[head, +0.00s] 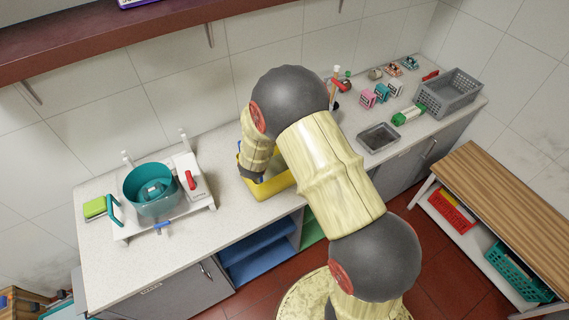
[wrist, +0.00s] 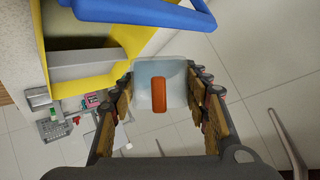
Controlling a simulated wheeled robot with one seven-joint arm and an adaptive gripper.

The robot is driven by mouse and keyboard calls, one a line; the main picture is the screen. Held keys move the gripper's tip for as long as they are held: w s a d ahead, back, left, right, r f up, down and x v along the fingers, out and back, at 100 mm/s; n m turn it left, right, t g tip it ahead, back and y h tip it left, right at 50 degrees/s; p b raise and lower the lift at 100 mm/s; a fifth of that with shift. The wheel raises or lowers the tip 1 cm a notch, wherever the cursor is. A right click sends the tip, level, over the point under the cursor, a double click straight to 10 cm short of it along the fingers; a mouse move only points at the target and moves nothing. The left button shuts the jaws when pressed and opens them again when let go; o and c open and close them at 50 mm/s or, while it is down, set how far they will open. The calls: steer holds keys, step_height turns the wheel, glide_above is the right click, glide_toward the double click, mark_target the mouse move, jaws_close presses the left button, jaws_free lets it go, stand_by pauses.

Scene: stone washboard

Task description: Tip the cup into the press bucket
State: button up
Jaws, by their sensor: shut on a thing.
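In the wrist view my gripper (wrist: 160,78) is shut on a pale, translucent cup (wrist: 178,76) with an orange strip on its near side. The cup's contents and exact tilt cannot be told. A yellow bucket (wrist: 115,18) with a blue handle (wrist: 190,22) and a grey inner part lies beyond the cup, up and to the left. In the head view this yellow bucket (head: 272,188) stands on the counter, partly behind my arm; the cup is hidden there. A teal tub (head: 150,203) sits in a white stand on the left. I cannot tell which is the press bucket.
A green sponge (head: 95,208) lies at the counter's left end. A grey tray (head: 378,138), a grey crate (head: 450,92) and small items stand at the right. A dark red shelf (head: 130,35) hangs above. The counter between stand and yellow bucket is clear.

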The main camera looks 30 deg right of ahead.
steer(key=shift+d+f, duration=0.1)
steer(key=shift+f, duration=0.05)
steer(key=shift+s+d, duration=0.1)
steer(key=shift+d+f+b, duration=0.1)
steer(key=shift+f+b, duration=0.15)
steer(key=shift+b, duration=0.35)
steer(key=shift+d+f+y+b, duration=0.1)
steer(key=shift+f+y+b, duration=0.2)
steer(key=shift+f+b, duration=0.55)
steer(key=shift+s+d+f+m+b, duration=0.15)
steer(key=shift+f+m+b, duration=0.2)
steer(key=shift+b, duration=0.25)
steer(key=shift+m+y, duration=0.25)
steer(key=shift+y, duration=0.35)
steer(key=f+b, duration=0.2)
steer(key=d+f+b, duration=0.1)
steer(key=f+b, duration=0.1)
steer(key=b, duration=0.1)
steer(key=shift+f, duration=0.1)
steer(key=shift+f+b, duration=0.2)
steer(key=shift+b, duration=0.35)
steer(key=shift+d+f+b, duration=0.1)
steer(key=shift+f+b, duration=0.15)
steer(key=shift+b, duration=0.35)
